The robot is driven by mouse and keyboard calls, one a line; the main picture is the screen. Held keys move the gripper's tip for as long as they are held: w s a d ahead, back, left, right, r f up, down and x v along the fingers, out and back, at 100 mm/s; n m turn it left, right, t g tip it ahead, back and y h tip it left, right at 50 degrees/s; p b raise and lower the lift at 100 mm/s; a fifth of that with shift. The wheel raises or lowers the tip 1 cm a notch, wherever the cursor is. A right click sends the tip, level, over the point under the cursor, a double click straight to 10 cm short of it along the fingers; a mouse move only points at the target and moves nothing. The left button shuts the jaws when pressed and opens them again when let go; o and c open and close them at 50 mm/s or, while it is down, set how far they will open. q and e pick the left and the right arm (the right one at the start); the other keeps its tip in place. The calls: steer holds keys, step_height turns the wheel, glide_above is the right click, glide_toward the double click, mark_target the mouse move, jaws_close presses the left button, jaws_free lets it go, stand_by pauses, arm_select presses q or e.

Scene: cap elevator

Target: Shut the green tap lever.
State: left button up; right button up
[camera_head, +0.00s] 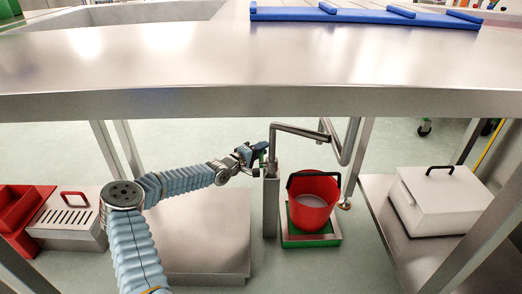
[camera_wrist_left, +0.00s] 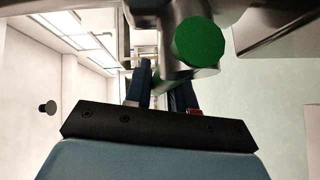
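The tap has a bent grey pipe (camera_head: 300,132) on a metal post, below the steel counter. Its green lever (camera_head: 263,160) is small and partly hidden by my left gripper (camera_head: 249,154), which is right at it. In the left wrist view the round green end of the tap (camera_wrist_left: 198,42) is large and close. A green bar (camera_wrist_left: 164,80) runs slantwise from near it down between the two blue fingertips of my left gripper (camera_wrist_left: 165,88). The fingers stand a little apart; whether they press on the bar I cannot tell. My right gripper is not in view.
A red bucket (camera_head: 313,212) with a black handle stands on a green-edged platform (camera_head: 311,242) under the pipe. A white box (camera_head: 440,202) is on the right shelf, a slotted grey box (camera_head: 66,222) on the left. The counter edge (camera_head: 200,104) runs above my arm.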

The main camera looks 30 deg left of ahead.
arm_select(q)
jaws_close()
steer(key=shift+g+p, duration=0.3)
steer(key=shift+p, duration=0.2)
steer(key=shift+f, duration=0.3)
steer(key=o, duration=0.5)
jaws_free()
steer(key=p+v, duration=0.2)
steer(key=v, duration=1.1)
steer(key=shift+s+a, duration=0.15)
steer(key=shift+s, duration=0.25)
